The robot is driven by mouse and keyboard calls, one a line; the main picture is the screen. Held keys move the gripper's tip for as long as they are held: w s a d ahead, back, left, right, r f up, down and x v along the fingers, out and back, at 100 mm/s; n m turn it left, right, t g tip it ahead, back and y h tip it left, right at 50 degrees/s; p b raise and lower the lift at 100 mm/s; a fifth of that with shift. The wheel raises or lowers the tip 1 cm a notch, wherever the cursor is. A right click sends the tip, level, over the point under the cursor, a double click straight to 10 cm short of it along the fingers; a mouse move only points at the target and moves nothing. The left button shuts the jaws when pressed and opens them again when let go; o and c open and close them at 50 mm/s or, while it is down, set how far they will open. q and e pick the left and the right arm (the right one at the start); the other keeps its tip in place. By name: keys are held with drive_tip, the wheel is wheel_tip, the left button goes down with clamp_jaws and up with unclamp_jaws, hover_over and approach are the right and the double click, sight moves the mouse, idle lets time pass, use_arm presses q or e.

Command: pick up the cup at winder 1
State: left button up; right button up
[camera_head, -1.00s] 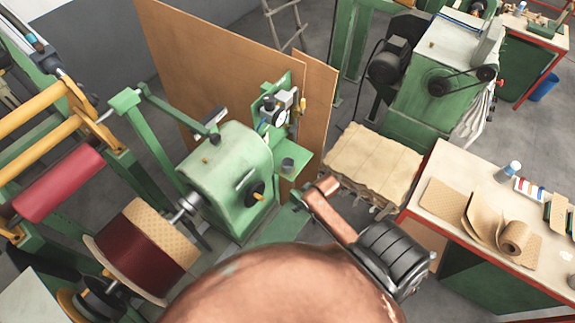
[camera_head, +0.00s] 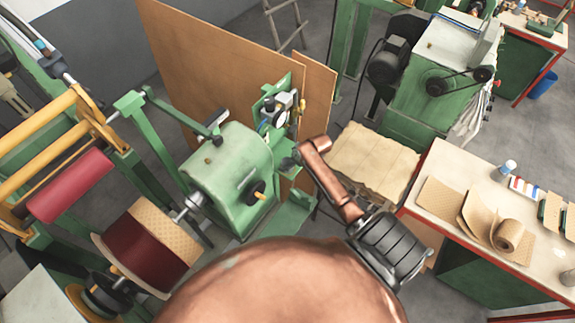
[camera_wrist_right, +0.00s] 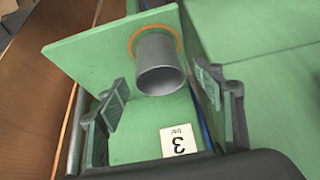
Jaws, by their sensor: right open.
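A grey metal cup (camera_wrist_right: 160,62) stands on a small green shelf (camera_wrist_right: 88,50) in the right wrist view, inside an orange ring marked on the shelf. My right gripper (camera_wrist_right: 162,96) is open, with one finger pad on each side of the view. The cup lies between the fingers' lines, a little beyond the tips, and no contact shows. In the head view my right gripper (camera_head: 297,153) is small and dark at the end of the copper arm, beside the winder's shelf, and largely hides the cup there. My left gripper is out of view.
The green winder housing (camera_head: 228,172) stands left of the shelf, with a brown board (camera_head: 205,75) behind. A white numbered card (camera_wrist_right: 178,141) is on a green surface near the gripper. A worktable (camera_head: 455,165) with paper rolls is at right.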

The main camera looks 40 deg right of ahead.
drive_tip(key=shift+x, duration=1.1)
drive_tip(key=shift+s, duration=0.1)
drive_tip(key=shift+c, duration=0.6)
drive_tip(key=c, duration=1.2)
drive_tip(key=shift+o, duration=0.2)
drive_tip(key=shift+r, duration=0.1)
